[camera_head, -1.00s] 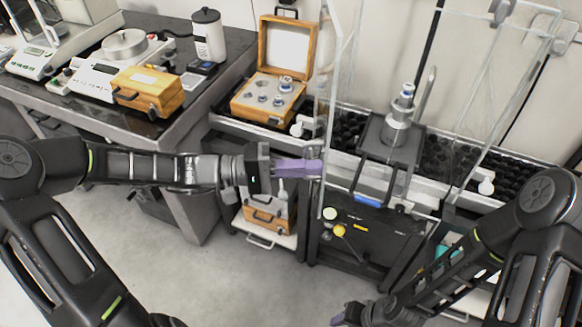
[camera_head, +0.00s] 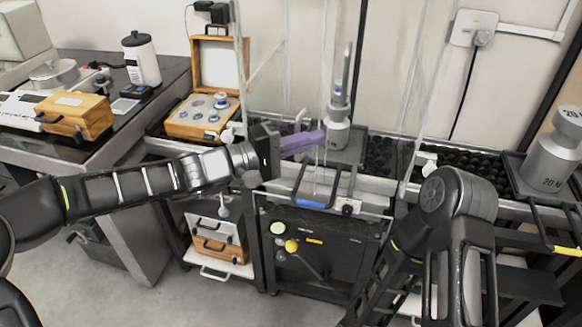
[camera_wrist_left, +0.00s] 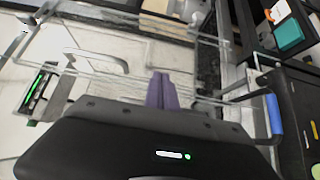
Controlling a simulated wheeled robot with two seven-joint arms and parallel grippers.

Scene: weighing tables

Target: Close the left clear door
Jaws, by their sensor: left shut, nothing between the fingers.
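The left clear door (camera_head: 285,75) is a thin see-through panel at the left of a clear enclosure, in the middle of the head view. Its edges show as pale lines, and its exact angle is hard to tell. My left gripper (camera_head: 312,139) is shut and empty, its purple fingers pointing right beside the pale panel edge. I cannot tell whether they touch it. In the left wrist view the shut purple fingers (camera_wrist_left: 161,92) lie among clear panel edges. My right arm shows at the right of the head view, but its gripper is out of sight.
A silver weight (camera_head: 336,133) stands behind the fingertips. A wooden weight box (camera_head: 203,118) lies open to the left. A blue-grip handle (camera_head: 310,203) sits below the enclosure. A large 20 kg weight (camera_head: 553,160) stands at the far right.

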